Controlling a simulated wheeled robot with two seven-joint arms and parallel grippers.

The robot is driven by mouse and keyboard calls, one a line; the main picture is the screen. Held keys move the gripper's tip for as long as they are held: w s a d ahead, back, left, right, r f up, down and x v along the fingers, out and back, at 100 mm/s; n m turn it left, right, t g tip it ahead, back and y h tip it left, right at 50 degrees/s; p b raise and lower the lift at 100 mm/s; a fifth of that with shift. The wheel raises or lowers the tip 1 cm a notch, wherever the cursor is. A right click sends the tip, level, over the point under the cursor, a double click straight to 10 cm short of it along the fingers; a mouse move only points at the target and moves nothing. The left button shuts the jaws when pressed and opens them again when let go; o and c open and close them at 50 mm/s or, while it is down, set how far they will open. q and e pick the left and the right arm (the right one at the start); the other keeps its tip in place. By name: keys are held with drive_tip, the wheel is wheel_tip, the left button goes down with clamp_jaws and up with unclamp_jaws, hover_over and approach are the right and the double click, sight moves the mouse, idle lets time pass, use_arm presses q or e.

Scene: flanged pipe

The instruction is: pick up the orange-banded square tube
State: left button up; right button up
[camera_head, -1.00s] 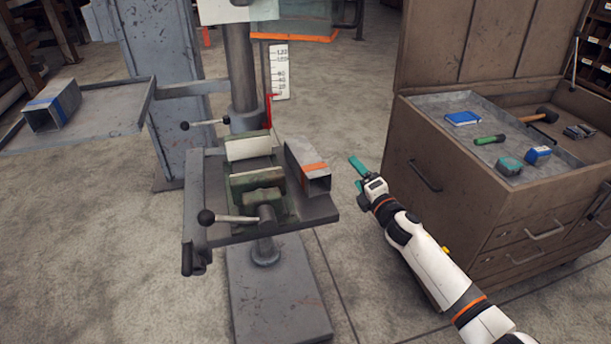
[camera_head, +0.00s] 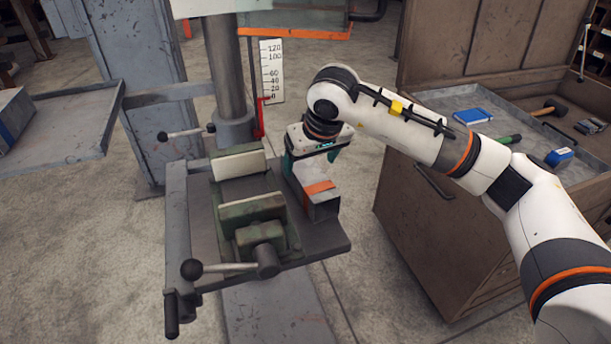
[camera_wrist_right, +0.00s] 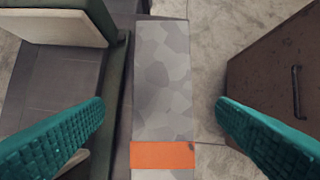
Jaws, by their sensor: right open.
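The orange-banded square tube (camera_head: 322,207) is grey with an orange band near its front end. It lies on the drill press table (camera_head: 310,243), right of the green vise (camera_head: 254,215). My right gripper (camera_head: 312,166) is over the tube's rear part, pointing down, and hides that part in the head view. In the right wrist view the tube (camera_wrist_right: 161,80) runs between the two teal fingers of the open right gripper (camera_wrist_right: 160,108), with a gap on each side. My left gripper is not in view.
A vise handle with a black knob (camera_head: 191,269) sticks out at the front left. A brown tool cabinet (camera_head: 425,240) stands close on the right.

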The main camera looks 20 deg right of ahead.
sight(308, 172)
drive_tip(key=x, duration=0.6)
drive_tip(key=shift+s+d+f, duration=0.1)
drive_tip(key=shift+s+d, duration=0.05)
drive_tip(key=c, duration=1.3)
drive_tip(key=shift+c, duration=0.7)
drive_tip(key=shift+r, duration=0.2)
